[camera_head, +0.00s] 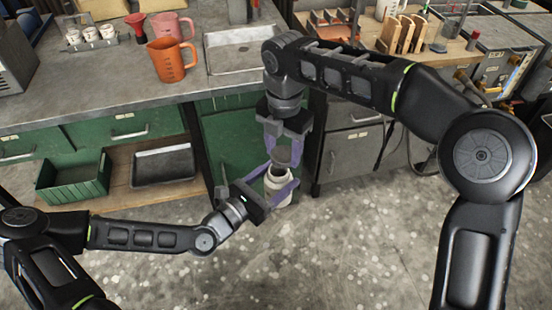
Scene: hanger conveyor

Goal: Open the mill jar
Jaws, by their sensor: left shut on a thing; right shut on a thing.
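The mill jar (279,193) is a small white jar held in the air in front of the bench. My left gripper (274,182) comes in from the left, with its purple fingers shut around the jar's body. A grey round lid (283,156) sits just above the jar's mouth. My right gripper (284,151) points down from above, with its purple fingers shut on the lid's sides. A dark ring shows at the jar's mouth below the lid; I cannot tell for sure how wide the gap is.
Behind is a grey bench (120,82) with an orange jug (170,60), a pink jug (172,28) and a metal tray (240,48). Below are a green bin (72,178) and a dark tray (163,166) on a shelf. The speckled floor (330,240) is clear.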

